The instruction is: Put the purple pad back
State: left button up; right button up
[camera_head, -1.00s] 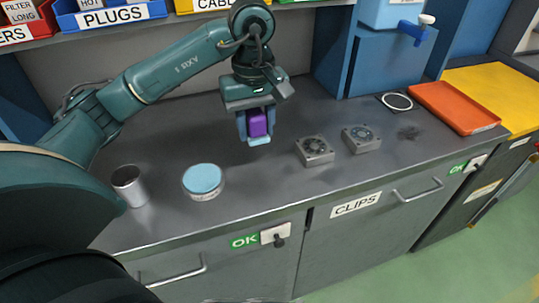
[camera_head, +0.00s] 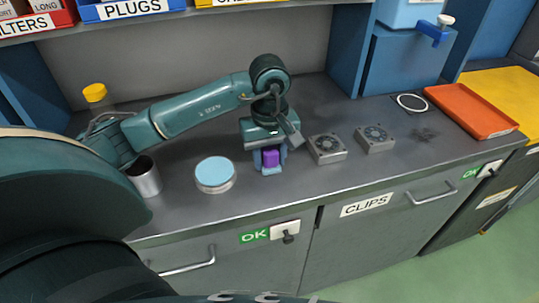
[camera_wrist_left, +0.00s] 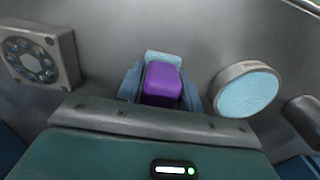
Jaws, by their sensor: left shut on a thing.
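The purple pad (camera_head: 270,158) is a small purple block held between the fingers of my left gripper (camera_head: 270,164), low over the grey counter. In the left wrist view the purple pad (camera_wrist_left: 162,84) sits between the blue fingers, with a light blue piece at its far end. I cannot tell whether the pad touches the counter. My left gripper is shut on the pad, between the round tin and the fans. My right gripper does not show.
A round tin with a light blue top (camera_head: 215,173) and a metal cup (camera_head: 144,176) stand left of the gripper. An orange tray (camera_head: 470,110) lies farther right. The grey counter (camera_head: 290,190) is clear in front.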

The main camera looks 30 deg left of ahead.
aim_at(269, 148)
pick_arm(q)
jog(key=shift+f, duration=0.15)
jog(key=o, duration=1)
jog(key=shift+o, duration=0.2)
jog(key=shift+r, duration=0.4)
notch_tip(269, 148, up, 11)
jog(key=shift+f, duration=0.15)
jog(key=shift+r, duration=0.45)
